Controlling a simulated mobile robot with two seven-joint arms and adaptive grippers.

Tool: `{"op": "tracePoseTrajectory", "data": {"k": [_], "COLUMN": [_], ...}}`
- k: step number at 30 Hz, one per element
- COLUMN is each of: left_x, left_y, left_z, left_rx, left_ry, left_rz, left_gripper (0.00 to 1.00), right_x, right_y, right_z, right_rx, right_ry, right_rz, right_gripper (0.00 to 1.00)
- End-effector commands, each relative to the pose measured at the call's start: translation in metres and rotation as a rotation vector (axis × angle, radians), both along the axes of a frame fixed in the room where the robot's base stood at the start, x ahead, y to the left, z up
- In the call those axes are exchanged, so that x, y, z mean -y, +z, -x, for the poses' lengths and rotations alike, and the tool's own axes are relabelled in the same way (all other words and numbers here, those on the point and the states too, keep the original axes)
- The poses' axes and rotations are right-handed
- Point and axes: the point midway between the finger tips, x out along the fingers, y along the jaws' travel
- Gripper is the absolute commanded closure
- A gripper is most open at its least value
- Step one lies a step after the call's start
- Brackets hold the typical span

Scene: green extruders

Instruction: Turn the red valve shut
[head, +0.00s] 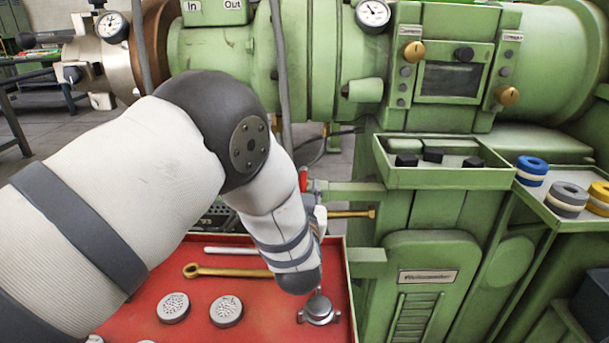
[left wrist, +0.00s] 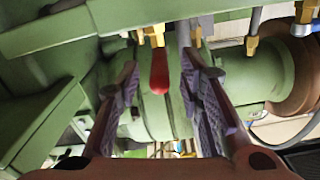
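The red valve handle (head: 303,179) shows as a small red piece just past my left forearm in the head view, beside a green pipe. In the left wrist view the red handle (left wrist: 158,73) hangs below a brass fitting (left wrist: 152,35). It lies between the fingers of my left gripper (left wrist: 166,85), closer to the left finger. The fingers are apart, with a gap on both sides of the handle; I see no clear contact. In the head view the wrist hides most of that gripper. My right gripper is not in view.
A red tray (head: 245,330) below holds a brass wrench (head: 225,271), round perforated discs (head: 173,307) and a grey metal part (head: 319,309). The green machine (head: 420,220) stands close on the right. A brass bolt (head: 352,214) sticks out near the gripper.

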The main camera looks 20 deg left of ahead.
Motion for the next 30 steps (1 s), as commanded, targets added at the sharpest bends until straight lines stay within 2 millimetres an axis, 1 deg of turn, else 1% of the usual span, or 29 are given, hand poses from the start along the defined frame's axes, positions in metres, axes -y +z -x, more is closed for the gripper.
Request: {"op": "tracePoseTrajectory", "data": {"k": [1, 3, 7, 11, 17, 18, 20, 21, 22, 30], "left_x": [-0.004, -0.008, -0.013, -0.015, -0.015, -0.015, -0.015, -0.015, -0.015, -0.017], "left_y": [-0.005, -0.005, -0.004, -0.002, -0.001, -0.001, -0.001, -0.001, -0.001, 0.0], "left_z": [-0.011, -0.026, -0.044, -0.052, -0.053, -0.052, -0.052, -0.052, -0.052, -0.052], "left_rx": [-0.003, -0.003, -0.003, -0.004, -0.003, -0.003, -0.003, -0.002, -0.002, -0.002], "left_ry": [0.002, 0.001, 0.001, 0.0, -0.001, -0.001, -0.001, -0.001, -0.001, -0.001], "left_rz": [0.001, 0.001, 0.001, -0.001, -0.001, -0.001, -0.001, 0.0, 0.0, 0.0], "left_gripper": [0.66, 0.66, 0.66, 0.66, 0.66, 0.71, 0.84, 0.93, 1.0, 1.0], "right_x": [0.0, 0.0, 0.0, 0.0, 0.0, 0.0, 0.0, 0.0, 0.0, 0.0], "right_y": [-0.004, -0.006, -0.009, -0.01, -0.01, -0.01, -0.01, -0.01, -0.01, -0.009], "right_z": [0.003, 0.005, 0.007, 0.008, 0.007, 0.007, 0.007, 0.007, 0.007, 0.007], "right_rx": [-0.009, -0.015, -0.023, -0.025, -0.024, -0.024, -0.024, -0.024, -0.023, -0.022], "right_ry": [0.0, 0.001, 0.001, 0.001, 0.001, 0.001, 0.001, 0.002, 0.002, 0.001], "right_rz": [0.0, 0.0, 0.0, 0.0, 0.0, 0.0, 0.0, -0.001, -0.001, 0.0], "right_gripper": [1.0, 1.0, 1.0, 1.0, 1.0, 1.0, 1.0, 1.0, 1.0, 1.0]}}
